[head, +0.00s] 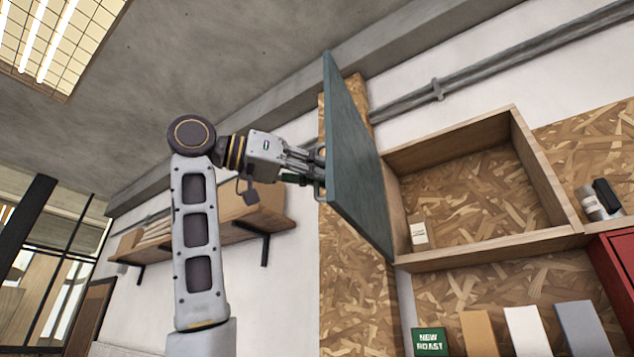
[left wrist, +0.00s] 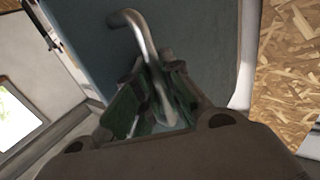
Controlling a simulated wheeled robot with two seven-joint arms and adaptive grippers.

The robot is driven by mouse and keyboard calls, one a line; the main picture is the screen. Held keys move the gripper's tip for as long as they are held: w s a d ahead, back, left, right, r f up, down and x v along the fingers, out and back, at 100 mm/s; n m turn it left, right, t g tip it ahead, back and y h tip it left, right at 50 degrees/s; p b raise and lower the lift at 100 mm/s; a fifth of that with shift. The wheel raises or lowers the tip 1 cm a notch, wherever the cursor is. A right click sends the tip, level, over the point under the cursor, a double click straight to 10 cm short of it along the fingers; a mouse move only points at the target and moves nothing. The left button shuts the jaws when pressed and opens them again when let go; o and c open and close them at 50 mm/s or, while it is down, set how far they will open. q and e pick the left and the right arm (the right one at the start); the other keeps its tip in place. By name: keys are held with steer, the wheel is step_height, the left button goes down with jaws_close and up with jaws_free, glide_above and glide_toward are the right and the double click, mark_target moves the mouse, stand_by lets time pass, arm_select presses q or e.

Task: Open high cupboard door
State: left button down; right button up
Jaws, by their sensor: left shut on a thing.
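The cupboard door (head: 352,150) is a dark blue-green panel, swung wide open on the left side of the wooden cupboard (head: 513,128). The cupboard's inside shows, with a small pale box (head: 418,233) at its lower left. My left gripper (head: 318,174) is at the door's outer face, shut on the door handle. In the left wrist view the metal bar handle (left wrist: 140,32) runs down between the green-padded fingers (left wrist: 152,100), with the door (left wrist: 200,50) behind it. The handle's lower part is partly hidden by the fingers. My right gripper is not in view.
A wooden wall shelf (head: 235,230) with boxes is behind my left arm. Below the cupboard stand a green "New Roast" box (head: 430,342) and several bags. A red cabinet (head: 615,262) and a small canister (head: 598,203) are at the right. A pipe (head: 480,68) runs above.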

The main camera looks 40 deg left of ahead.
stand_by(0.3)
arm_select(q)
steer(key=c, duration=1.5)
jaws_free()
steer(key=shift+s, duration=0.15)
steer(key=shift+v, duration=6)
